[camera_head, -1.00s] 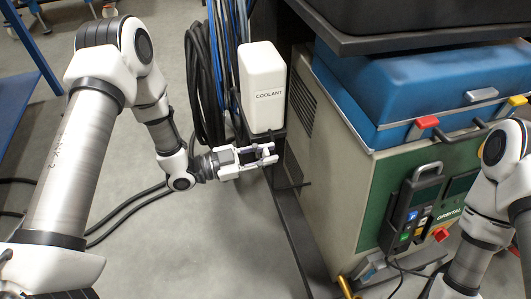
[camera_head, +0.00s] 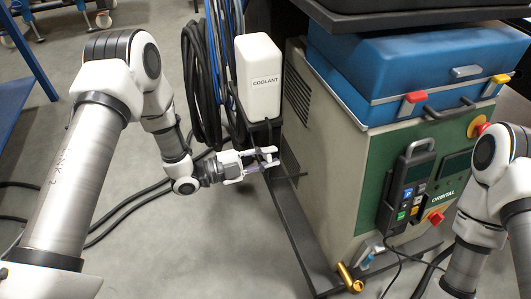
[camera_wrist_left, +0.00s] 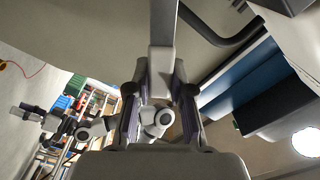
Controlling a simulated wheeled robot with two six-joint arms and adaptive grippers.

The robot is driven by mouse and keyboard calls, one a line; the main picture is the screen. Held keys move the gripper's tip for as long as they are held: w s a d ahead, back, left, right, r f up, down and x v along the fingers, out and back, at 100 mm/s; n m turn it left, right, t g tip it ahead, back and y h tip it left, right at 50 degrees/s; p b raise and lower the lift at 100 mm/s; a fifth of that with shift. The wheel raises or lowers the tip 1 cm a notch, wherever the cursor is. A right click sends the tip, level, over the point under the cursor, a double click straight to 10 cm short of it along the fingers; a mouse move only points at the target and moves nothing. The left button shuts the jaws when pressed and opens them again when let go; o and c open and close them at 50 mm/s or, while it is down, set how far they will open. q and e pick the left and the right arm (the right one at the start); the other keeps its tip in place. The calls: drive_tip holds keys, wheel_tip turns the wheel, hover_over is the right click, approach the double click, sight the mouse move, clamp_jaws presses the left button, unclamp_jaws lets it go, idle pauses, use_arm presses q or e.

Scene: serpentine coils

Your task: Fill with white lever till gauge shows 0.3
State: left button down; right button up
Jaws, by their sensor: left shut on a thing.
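My left gripper (camera_head: 268,160) is just below the white bottle marked COOLANT (camera_head: 259,80), beside the dark stand. In the left wrist view its two fingers (camera_wrist_left: 160,100) are closed on a pale bar (camera_wrist_left: 162,45), which looks like the white lever. The lever's full shape is hidden by the fingers in the head view. A dark display (camera_head: 455,163) sits on the green front of the machine (camera_head: 350,170); I cannot read a gauge value. My right arm is at the right edge in the head view; whether its gripper is open cannot be told.
A handheld pendant (camera_head: 408,185) hangs on the machine's front. A blue case (camera_head: 380,80) lies on top. Black and blue hoses (camera_head: 205,80) hang left of the bottle. A brass fitting (camera_head: 349,278) is low at the front. The floor at centre left is mostly clear.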

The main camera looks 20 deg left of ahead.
use_arm(q)
drive_tip(key=shift+s+d+f+m+b, duration=0.15)
drive_tip(key=shift+f+m+b, duration=0.2)
drive_tip(key=shift+f+m, duration=0.55)
drive_tip(key=shift+s+d+f+m+b, duration=0.1)
drive_tip(key=shift+s+f+m+b, duration=0.2)
drive_tip(key=shift+m, duration=1.05)
drive_tip(key=shift+s+d+f+m+b, duration=0.1)
drive_tip(key=shift+f+m+b, duration=0.3)
drive_tip(key=shift+f+m, duration=0.55)
drive_tip(key=shift+r+m, duration=0.2)
drive_tip(key=shift+m, duration=0.1)
drive_tip(key=c, duration=1)
unclamp_jaws()
drive_tip(key=shift+w, duration=0.1)
drive_tip(key=v, duration=1.2)
